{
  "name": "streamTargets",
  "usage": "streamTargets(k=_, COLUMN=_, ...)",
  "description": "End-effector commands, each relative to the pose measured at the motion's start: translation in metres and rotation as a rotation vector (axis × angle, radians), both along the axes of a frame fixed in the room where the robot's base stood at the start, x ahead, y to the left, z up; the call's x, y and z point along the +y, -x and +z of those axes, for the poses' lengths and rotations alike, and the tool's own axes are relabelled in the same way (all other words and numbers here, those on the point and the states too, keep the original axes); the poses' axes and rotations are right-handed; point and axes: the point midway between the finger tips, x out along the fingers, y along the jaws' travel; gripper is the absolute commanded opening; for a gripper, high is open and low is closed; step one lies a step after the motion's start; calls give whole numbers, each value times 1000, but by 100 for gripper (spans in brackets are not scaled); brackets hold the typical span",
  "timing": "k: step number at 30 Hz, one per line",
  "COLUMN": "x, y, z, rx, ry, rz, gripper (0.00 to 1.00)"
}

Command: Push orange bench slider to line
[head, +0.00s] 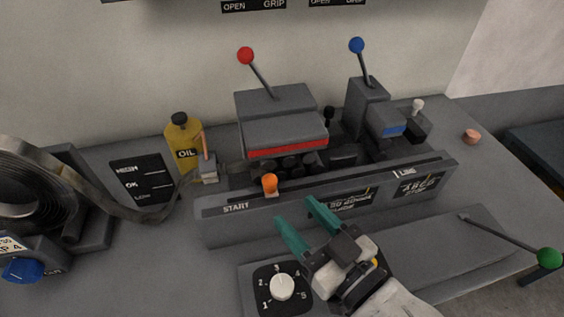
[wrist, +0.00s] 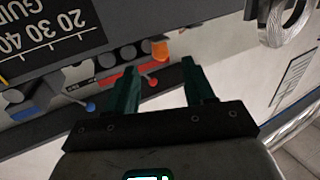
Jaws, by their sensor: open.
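The orange slider (head: 270,184) stands upright at the START end of the grey bench rail (head: 300,205), left of its middle. A white line mark (head: 397,174) is on the rail's top toward the right end. My gripper (head: 295,210) is open and empty, in front of the rail and slightly right of the slider. In the wrist view, the orange slider (wrist: 160,49) shows just beyond the open fingertips (wrist: 159,66), roughly between them. The fingers appear apart from the slider; the exact gap cannot be told.
Behind the rail are a grey machine (head: 280,118) with a red-knobbed lever and one with a blue-knobbed lever (head: 368,105). A yellow oil bottle (head: 183,135) and a coil (head: 35,190) stand left. A dial (head: 281,287) and a green-knobbed lever (head: 548,257) lie in front.

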Motion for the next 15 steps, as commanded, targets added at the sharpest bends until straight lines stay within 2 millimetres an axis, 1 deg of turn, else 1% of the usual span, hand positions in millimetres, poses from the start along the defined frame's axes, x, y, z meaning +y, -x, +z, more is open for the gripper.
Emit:
streamTargets(k=5, x=10, y=-10, z=3, rx=-4, ry=-2, rz=3, gripper=53)
streamTargets(k=15, x=46, y=-57, z=3, rx=-4, ry=0, rz=2, gripper=53)
